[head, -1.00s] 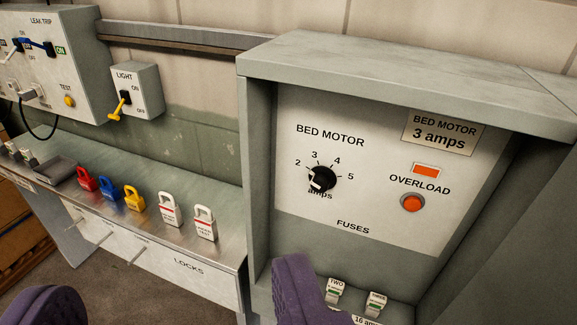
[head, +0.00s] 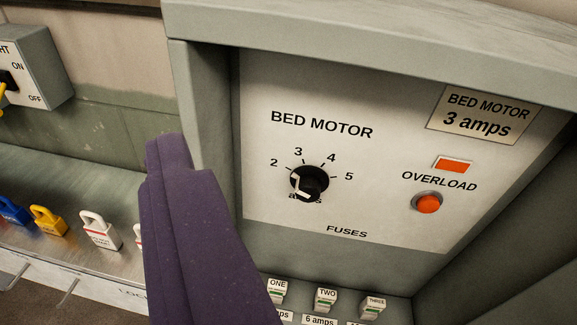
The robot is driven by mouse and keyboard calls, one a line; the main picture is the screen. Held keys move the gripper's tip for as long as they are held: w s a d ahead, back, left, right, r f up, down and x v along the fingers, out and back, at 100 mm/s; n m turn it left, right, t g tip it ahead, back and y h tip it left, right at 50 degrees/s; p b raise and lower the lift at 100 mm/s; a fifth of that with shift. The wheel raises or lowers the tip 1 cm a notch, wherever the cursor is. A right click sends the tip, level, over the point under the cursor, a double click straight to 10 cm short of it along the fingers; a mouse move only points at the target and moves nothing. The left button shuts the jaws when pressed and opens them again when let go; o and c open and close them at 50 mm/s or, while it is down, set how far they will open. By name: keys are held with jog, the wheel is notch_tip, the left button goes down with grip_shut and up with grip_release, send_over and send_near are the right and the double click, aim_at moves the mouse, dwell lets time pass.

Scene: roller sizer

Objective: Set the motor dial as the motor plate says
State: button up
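The motor dial (head: 309,183) is a round black knob with a white pointer on the BED MOTOR panel. Marks 2, 3, 4 and 5 run around its upper side, with "amps" below, partly covered. The white pointer lies on the knob's left and lower-left side; the exact mark it meets is hard to tell. The motor plate (head: 485,115) at the panel's upper right reads "BED MOTOR 3 amps". My gripper (head: 176,152) shows its purple fingers together, shut and seemingly empty. It is left of the dial and apart from it in the picture.
An orange rectangle (head: 453,165) and a round orange OVERLOAD button (head: 428,204) sit right of the dial. Several fuses (head: 326,299) line the bottom. The grey housing (head: 205,130) frames the recessed panel. Padlocks (head: 48,221) and a light switch box (head: 38,68) are at left.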

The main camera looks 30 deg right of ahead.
jog(key=w+d+f+p, duration=0.1)
jog(key=w+d+f, duration=0.1)
jog(key=w+f, duration=0.3)
jog(key=m+g+h+p, duration=0.1)
jog(key=m+h+p, duration=0.3)
jog(key=h, duration=0.6)
send_near(307, 195)
jog(key=w+d+n, duration=0.1)
jog(key=w, duration=0.1)
jog(key=x, duration=0.7)
jog(key=shift+d+b, duration=0.1)
jog(key=shift+b, duration=0.3)
jog(key=c, duration=1)
jog(key=shift+c, duration=0.2)
